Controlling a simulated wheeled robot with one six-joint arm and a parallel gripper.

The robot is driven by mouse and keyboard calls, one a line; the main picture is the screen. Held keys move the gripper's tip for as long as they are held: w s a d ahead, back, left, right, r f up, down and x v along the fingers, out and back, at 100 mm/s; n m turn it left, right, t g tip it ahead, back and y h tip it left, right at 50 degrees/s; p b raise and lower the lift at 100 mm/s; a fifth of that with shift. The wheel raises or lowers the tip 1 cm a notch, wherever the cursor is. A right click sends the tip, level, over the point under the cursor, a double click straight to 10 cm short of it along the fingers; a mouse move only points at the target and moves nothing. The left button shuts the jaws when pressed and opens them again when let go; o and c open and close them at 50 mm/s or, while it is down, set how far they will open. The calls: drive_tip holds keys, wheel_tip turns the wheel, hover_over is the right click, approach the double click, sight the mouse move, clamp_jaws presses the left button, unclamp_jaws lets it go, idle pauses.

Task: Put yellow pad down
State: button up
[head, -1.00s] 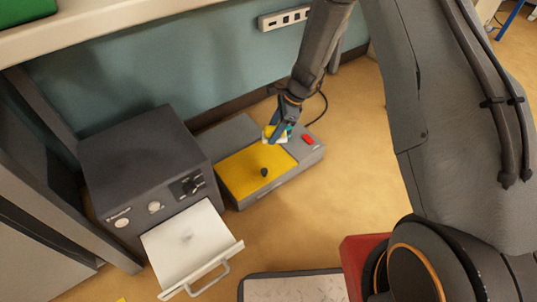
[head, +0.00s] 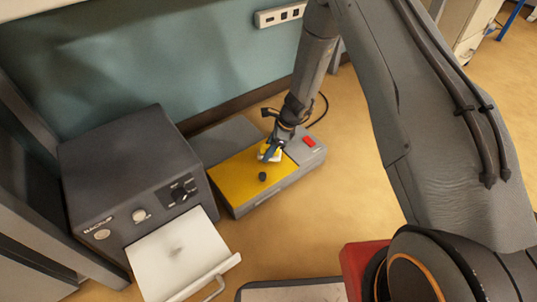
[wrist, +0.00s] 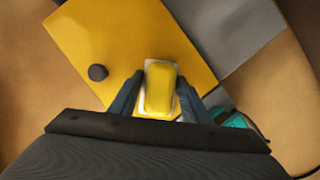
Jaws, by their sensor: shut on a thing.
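The yellow pad (wrist: 160,90) is a rounded yellow block with a white base, held between the two fingers of my gripper (wrist: 159,98) in the wrist view. In the head view the pad (head: 268,153) shows as a small yellow and white piece at the tip of my gripper (head: 271,149). It is over the right part of a flat yellow panel (head: 240,178) on a low grey unit (head: 315,157). I cannot tell whether the pad touches the panel.
A black knob (head: 263,177) stands on the panel close to the pad. A red button (head: 310,141) is on the unit's right end. A dark grey box (head: 120,165) with an open white drawer (head: 178,252) stands at left. A teal piece (wrist: 235,122) shows behind the right finger.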

drive_tip(key=shift+w+f, duration=0.1)
drive_tip(key=shift+f, duration=0.7)
drive_tip(key=o, duration=1.2)
drive_tip(key=p+v, duration=0.5)
drive_tip(key=v, duration=0.7)
drive_tip(key=shift+p, duration=0.35)
drive_tip(key=shift+r, duration=0.2)
